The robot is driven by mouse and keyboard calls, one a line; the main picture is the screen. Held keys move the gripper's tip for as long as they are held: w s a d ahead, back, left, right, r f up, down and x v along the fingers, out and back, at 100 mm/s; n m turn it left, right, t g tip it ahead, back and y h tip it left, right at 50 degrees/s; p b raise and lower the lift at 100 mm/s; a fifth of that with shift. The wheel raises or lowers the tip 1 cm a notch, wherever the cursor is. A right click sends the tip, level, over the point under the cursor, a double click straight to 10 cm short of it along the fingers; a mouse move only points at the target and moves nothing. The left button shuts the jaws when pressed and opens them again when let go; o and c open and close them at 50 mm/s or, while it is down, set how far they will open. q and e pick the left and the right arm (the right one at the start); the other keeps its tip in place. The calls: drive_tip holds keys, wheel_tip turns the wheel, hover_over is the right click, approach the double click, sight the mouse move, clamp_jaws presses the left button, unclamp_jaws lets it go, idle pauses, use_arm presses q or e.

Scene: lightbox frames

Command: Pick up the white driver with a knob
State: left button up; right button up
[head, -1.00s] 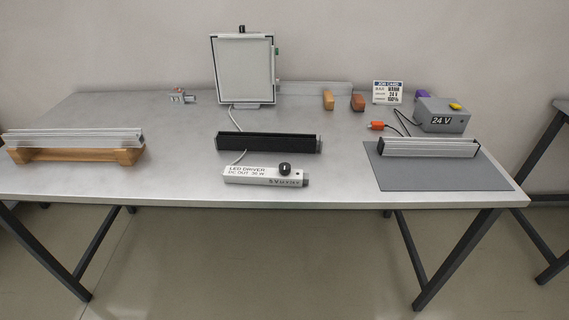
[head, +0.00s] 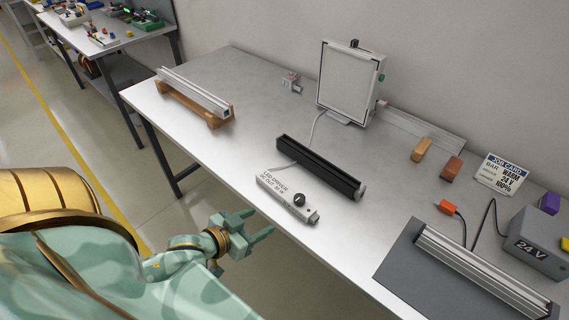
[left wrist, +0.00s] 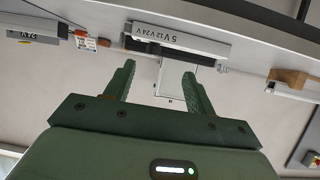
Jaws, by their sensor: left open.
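The white LED driver (head: 279,194) lies near the front edge of the table in the head view, with a black round knob (head: 300,199) on its top near the right end. Its side, marked with voltage text, shows in the left wrist view (left wrist: 178,41), beyond my fingertips. My left gripper (head: 262,235) is open and empty, off the table's front edge and to the lower left of the driver, apart from it. In the left wrist view its two green fingers (left wrist: 158,78) are spread. My right gripper is not in view.
A black bar (head: 318,168) lies right behind the driver. A light panel (head: 348,84) stands at the back, its cable running toward the bar. An aluminium bar on a wooden stand (head: 205,113) is at left. A grey mat (head: 402,262) and 24 V box (head: 540,243) are at right.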

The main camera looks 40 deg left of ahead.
sight(298, 199)
use_arm(q)
drive_tip(key=w, duration=0.3)
drive_tip(key=w+d+f+b, duration=0.1)
drive_tip(key=w, duration=0.3)
drive_tip(key=w+b, duration=0.1)
drive_tip(key=w, duration=0.2)
drive_tip(key=shift+w+d+f, duration=0.25)
drive_tip(key=shift+d+f, duration=0.15)
drive_tip(key=b+x, duration=0.2)
drive_tip(key=x, duration=0.3)
drive_tip(key=shift+w+d, duration=0.1)
drive_tip(key=shift+d, duration=0.1)
drive_tip(key=shift+c, duration=1.2)
drive_tip(key=c, duration=0.9)
